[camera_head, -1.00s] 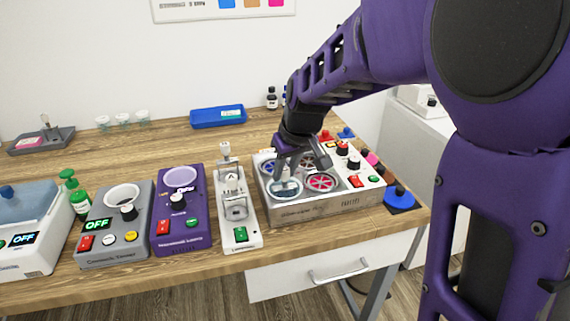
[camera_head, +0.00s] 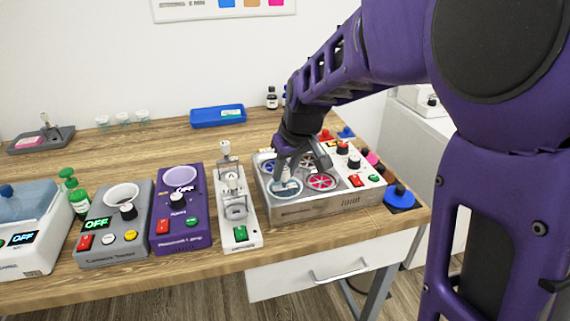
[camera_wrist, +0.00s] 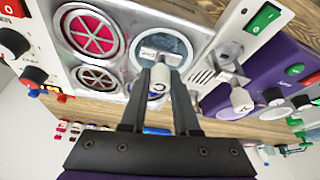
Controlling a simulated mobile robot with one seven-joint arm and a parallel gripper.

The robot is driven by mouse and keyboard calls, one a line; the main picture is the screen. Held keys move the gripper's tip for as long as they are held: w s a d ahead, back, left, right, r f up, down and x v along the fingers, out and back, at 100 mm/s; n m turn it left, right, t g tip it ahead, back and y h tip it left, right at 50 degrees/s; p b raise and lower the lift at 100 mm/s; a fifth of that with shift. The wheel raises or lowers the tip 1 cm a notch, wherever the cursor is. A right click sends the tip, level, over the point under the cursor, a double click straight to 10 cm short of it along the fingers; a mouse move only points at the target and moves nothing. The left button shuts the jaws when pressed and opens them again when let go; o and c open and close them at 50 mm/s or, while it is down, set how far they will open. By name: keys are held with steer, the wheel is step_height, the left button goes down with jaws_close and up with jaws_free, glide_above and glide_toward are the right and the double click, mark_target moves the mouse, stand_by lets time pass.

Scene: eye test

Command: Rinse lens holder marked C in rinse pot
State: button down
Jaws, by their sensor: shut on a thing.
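My gripper (camera_wrist: 158,78) is shut on the white knob of the lens holder (camera_wrist: 158,88), which shows the letter C in the wrist view. The fingers stand at the front-left pot of the silver tinting unit (camera_head: 330,207), which I take for the rinse pot (camera_wrist: 137,47); its round opening shows pale liquid. In the head view, the gripper (camera_head: 288,172) is over this same pot, and the fingers partly hide it. The holder's lower part is at the pot's opening; I cannot tell how deep it is.
A pot with a pink spoked insert (camera_head: 321,181) is close on the right, and one with a blue insert (camera_head: 268,166) is behind. A white lever device (camera_head: 239,236) stands just left, then a purple unit (camera_head: 180,238) and a grey unit (camera_head: 104,250). A blue tray (camera_head: 202,121) lies behind.

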steer(key=shift+r+p, duration=2.75)
steer(key=shift+r, duration=1.05)
steer(key=shift+w, duration=0.1)
